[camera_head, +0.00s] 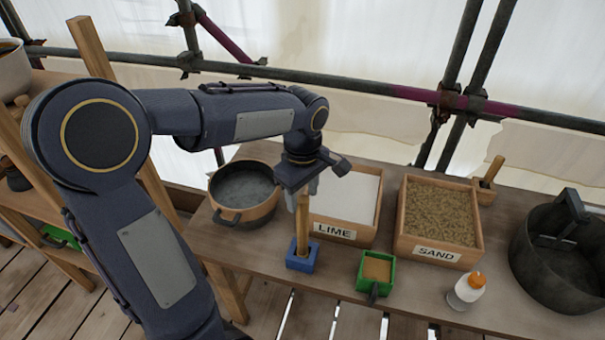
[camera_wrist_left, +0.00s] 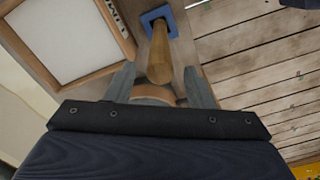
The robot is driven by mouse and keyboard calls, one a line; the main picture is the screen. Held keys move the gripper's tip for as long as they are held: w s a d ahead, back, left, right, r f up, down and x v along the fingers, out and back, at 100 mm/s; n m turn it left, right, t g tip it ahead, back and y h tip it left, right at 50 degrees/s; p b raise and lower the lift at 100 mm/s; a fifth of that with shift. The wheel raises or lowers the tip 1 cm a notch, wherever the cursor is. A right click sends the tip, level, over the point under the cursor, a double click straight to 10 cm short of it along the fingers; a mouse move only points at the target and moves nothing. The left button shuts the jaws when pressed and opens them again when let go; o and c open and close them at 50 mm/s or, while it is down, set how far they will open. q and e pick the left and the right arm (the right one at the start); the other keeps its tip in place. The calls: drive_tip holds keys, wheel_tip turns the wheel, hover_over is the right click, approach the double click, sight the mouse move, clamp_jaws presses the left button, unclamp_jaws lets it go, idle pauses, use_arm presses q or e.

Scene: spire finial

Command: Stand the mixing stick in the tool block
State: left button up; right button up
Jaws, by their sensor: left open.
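The wooden mixing stick (camera_head: 303,228) stands upright in the blue tool block (camera_head: 302,259) near the table's front edge, in front of the lime box. In the left wrist view the stick (camera_wrist_left: 159,58) runs from the blue block (camera_wrist_left: 158,20) up toward my gripper. My left gripper (camera_head: 304,192) is just above the stick's top, pointing down. In the wrist view my left gripper's fingers (camera_wrist_left: 160,88) are apart, one on each side of the stick's upper end, with gaps between. My right gripper is in neither view.
The lime box (camera_head: 341,234), sand box (camera_head: 439,256), and a pot (camera_head: 243,192) stand on the table (camera_head: 340,285). A dark bucket (camera_head: 560,260) stands far right.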

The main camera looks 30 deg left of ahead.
use_arm(q)
wheel_tip(320, 180, up, 7)
drive_tip(key=shift+f, duration=0.1)
drive_tip(key=s+d+f+m+t+h, duration=0.2)
drive_tip(key=s+m, duration=0.5)
drive_tip(key=s, duration=0.1)
drive_tip(key=s+d+f+m+t+h, duration=0.1)
drive_tip(key=s+d+f+m+t, duration=0.1)
drive_tip(key=s+m, duration=0.4)
drive_tip(key=s+t, duration=0.1)
drive_tip(key=s, duration=0.2)
drive_tip(key=shift+f+m+t+h, duration=0.3)
drive_tip(key=shift+f+m+h, duration=0.1)
drive_tip(key=shift+d, duration=0.1)
